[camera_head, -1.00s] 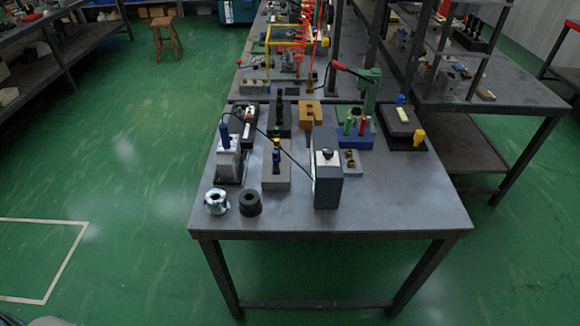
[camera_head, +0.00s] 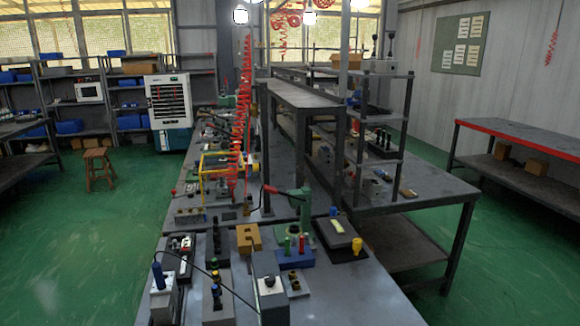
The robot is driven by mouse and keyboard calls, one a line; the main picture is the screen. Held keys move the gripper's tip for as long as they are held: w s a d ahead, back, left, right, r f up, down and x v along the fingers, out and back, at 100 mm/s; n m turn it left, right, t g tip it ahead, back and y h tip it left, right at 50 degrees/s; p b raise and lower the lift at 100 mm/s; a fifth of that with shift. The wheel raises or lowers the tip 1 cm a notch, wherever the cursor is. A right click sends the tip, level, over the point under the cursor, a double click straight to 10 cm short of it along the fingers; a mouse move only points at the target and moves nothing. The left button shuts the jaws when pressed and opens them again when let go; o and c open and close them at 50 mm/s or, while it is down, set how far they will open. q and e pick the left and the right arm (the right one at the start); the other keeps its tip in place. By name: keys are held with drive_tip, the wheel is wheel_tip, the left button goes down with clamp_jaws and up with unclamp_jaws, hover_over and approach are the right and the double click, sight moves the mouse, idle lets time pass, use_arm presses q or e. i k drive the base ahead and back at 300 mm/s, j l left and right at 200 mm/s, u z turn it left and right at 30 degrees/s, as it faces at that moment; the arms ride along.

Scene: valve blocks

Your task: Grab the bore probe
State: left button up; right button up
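A tool with a blue handle (camera_head: 158,276) stands upright in a light grey block (camera_head: 165,300) at the near left of the table. It may be the bore probe, but I cannot tell for sure. A black tool with coloured bands (camera_head: 216,294) stands upright in a grey block (camera_head: 218,314) to its right. A dark grey box with a round knob (camera_head: 269,290) stands further right, and a thin black cable runs to it from the left. Neither gripper is in view.
A blue block (camera_head: 294,257) holds green and red handled pins. A shelf rack (camera_head: 405,130) stands behind right.

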sight(157, 270)
drive_tip(key=k+j+z, duration=0.2)
drive_tip(key=j, duration=0.3)
drive_tip(key=j+z, duration=0.15)
drive_tip(key=j, duration=0.35)
drive_tip(key=k+j+z, duration=0.2)
drive_tip(key=j, duration=0.3)
drive_tip(key=k+j+z, duration=0.15)
drive_tip(key=j, duration=0.3)
drive_tip(key=k+j+z, duration=0.35)
drive_tip(key=k+j, duration=0.2)
drive_tip(key=j, duration=0.25)
